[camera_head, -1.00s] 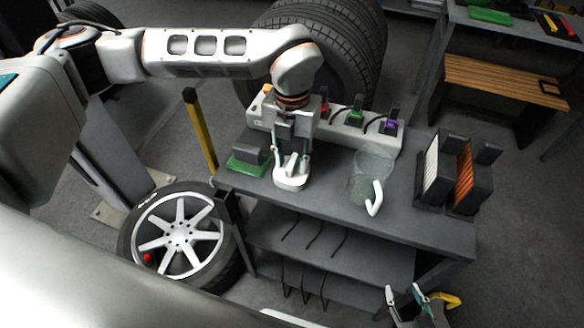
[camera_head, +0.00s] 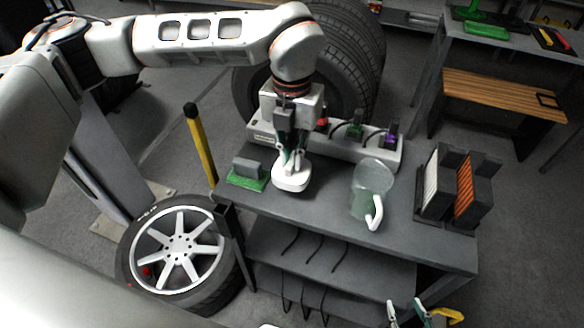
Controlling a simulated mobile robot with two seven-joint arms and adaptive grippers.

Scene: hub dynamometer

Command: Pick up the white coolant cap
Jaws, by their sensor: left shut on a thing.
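The white coolant cap (camera_head: 291,178) is at the left part of the grey workbench (camera_head: 320,208). My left gripper (camera_head: 291,164) comes down over it from above and is shut on it. The cap appears at or just above the bench top; I cannot tell if it touches. My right gripper (camera_head: 409,312) is at the bottom edge, low in front of the bench, with its two fingertips apart and nothing between them. The rest of it is cut off by the frame.
A clear jug with a white handle (camera_head: 374,190) stands right of the cap. A green-based grey block (camera_head: 247,174) lies close on the left. A power strip with coloured plugs (camera_head: 345,146) runs behind. Filter holders (camera_head: 446,185) stand at the right end. A yellow-black post (camera_head: 199,140) rises at the left.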

